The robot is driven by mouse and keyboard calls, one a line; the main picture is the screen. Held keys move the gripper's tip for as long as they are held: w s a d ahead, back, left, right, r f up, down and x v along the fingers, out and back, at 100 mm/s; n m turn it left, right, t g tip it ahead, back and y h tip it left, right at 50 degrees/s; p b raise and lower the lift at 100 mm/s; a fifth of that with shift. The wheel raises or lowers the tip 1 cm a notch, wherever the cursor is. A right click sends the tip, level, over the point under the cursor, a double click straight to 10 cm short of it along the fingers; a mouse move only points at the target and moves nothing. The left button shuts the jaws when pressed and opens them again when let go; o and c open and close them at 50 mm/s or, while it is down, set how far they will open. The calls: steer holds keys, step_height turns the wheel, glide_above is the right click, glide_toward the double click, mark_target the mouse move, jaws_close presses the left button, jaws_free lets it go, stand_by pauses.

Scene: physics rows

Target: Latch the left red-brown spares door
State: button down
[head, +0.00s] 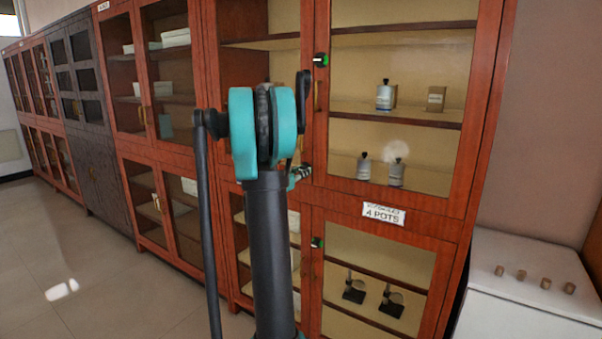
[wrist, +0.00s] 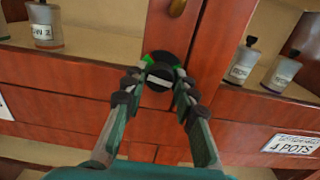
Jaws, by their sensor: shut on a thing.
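A red-brown cabinet (head: 457,232) with glazed doors stands in front of me. In the wrist view my gripper (wrist: 158,88) is shut on a round black latch (wrist: 158,60) with green at its sides and a pale bar across its face. The bar lies nearly level, slightly tilted. The latch sits low on the upper doors' frame, below a brass handle (wrist: 177,7). In the head view my gripper (head: 301,172) is small and partly behind my arm, and the latch is mostly hidden. I cannot read a spares label.
Two similar latches show, one higher (head: 320,59) and one lower (head: 316,242). A "4 POTS" label (head: 383,213) is on the right. Bottles (head: 385,95) stand behind glass. A white unit (head: 530,275) with several small brown pieces stands at right. Floor is clear at left.

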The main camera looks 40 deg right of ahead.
steer(key=shift+m, duration=8.2)
steer(key=c, duration=1.2)
jaws_free()
steer(key=v, duration=1.2)
steer(key=shift+f, duration=0.1)
